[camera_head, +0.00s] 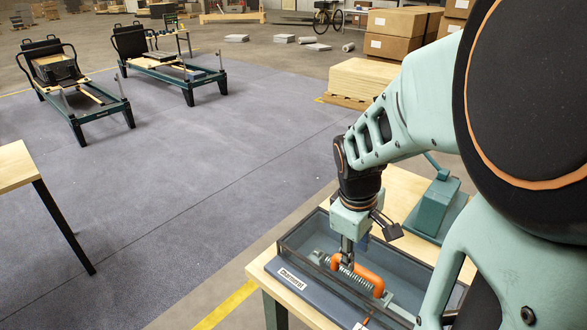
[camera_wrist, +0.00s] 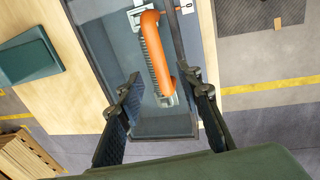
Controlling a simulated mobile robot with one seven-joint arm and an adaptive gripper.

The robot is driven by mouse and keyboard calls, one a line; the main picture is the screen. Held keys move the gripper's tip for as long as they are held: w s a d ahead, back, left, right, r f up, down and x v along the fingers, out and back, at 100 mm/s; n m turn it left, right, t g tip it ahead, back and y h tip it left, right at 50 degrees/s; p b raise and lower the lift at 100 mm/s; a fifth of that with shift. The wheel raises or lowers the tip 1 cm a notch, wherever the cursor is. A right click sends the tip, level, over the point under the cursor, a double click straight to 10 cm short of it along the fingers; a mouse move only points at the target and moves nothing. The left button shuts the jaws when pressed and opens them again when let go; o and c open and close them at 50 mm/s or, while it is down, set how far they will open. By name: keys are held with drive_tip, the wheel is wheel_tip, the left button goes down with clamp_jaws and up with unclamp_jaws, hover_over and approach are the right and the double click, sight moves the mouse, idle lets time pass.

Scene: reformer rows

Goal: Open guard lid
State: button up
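A long grey box (camera_head: 316,290) with a lettered front and clear, dark-edged guard panels stands on a wooden bench. The clear guard lid is hard to separate from the box walls, and I cannot tell how it sits. An orange handle (camera_head: 358,273) lies along the box beside a metal spring (camera_head: 340,270); the handle also shows in the wrist view (camera_wrist: 153,50). My gripper (camera_head: 347,262) points down over the box, close to the handle. In the wrist view my gripper (camera_wrist: 165,90) is open, its fingers apart on either side of the handle's lower end, nothing clasped.
A green block-shaped device (camera_head: 434,207) stands behind the box on the bench (camera_head: 260,270). Another table (camera_head: 15,166) is at the left. Two reformers (camera_head: 75,90) stand on the grey mat. Cartons (camera_head: 395,35) and stacked boards (camera_head: 360,78) are at the back. The mid-floor is clear.

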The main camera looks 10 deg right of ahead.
drive_tip(key=f+b, duration=0.2)
drive_tip(key=f, duration=0.1)
drive_tip(key=f+b, duration=0.1)
drive_tip(key=f, duration=0.1)
drive_tip(key=shift+w+d, duration=0.35)
drive_tip(key=shift+d, duration=0.05)
drive_tip(key=shift+c, duration=0.5)
clamp_jaws()
